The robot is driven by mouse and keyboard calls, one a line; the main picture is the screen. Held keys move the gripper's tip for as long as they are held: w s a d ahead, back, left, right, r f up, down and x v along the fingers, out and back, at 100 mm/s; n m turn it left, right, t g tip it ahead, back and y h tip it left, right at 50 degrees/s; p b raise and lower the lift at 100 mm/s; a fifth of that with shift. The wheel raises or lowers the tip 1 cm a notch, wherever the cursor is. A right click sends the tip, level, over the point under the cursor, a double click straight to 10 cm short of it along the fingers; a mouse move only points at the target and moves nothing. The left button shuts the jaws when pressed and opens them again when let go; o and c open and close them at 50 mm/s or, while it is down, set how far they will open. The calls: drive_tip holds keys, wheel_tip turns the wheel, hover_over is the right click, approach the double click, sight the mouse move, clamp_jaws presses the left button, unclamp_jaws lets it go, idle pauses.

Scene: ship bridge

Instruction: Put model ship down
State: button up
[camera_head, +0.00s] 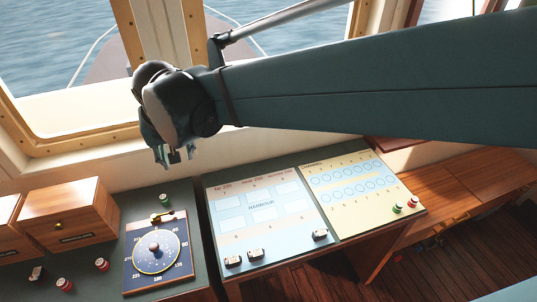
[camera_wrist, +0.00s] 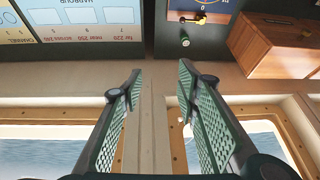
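My gripper (camera_head: 172,155) hangs above the back edge of the console, near the window sill. In the wrist view my gripper (camera_wrist: 160,75) has its two green-padded fingers apart, with nothing between them. Small dark-and-white pieces that look like model ships lie on the harbour board (camera_head: 262,211): one piece (camera_head: 233,262) and another piece (camera_head: 256,254) at its front left, and a third piece (camera_head: 320,235) at its front right. I cannot tell which is the task's ship.
A compass board (camera_head: 156,270) with a brass pointer (camera_head: 160,216) lies left of the harbour board. A green piece (camera_head: 164,199) stands behind it. Wooden drawer boxes (camera_head: 70,216) stand at left. A yellow channel board (camera_head: 352,184) carries red and green pieces.

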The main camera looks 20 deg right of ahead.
drive_tip(key=s+d+f, duration=0.1)
drive_tip(key=s+d, duration=0.4)
drive_tip(key=d, duration=0.4)
drive_tip(key=s+d+f+t, duration=0.1)
drive_tip(key=s+d+f, duration=0.1)
drive_tip(key=s+d, duration=0.4)
drive_tip(key=s+d+f+t, duration=0.1)
drive_tip(key=s+d, duration=0.5)
drive_tip(key=d, duration=0.6)
drive_tip(key=shift+s+d+f+h, duration=0.15)
drive_tip(key=shift+s+d+h, duration=0.1)
drive_tip(key=shift+h, duration=0.15)
drive_tip(key=shift+f, duration=0.1)
wheel_tip(320, 180, down, 6)
drive_tip(key=b, duration=0.6)
drive_tip(key=shift+f, duration=0.1)
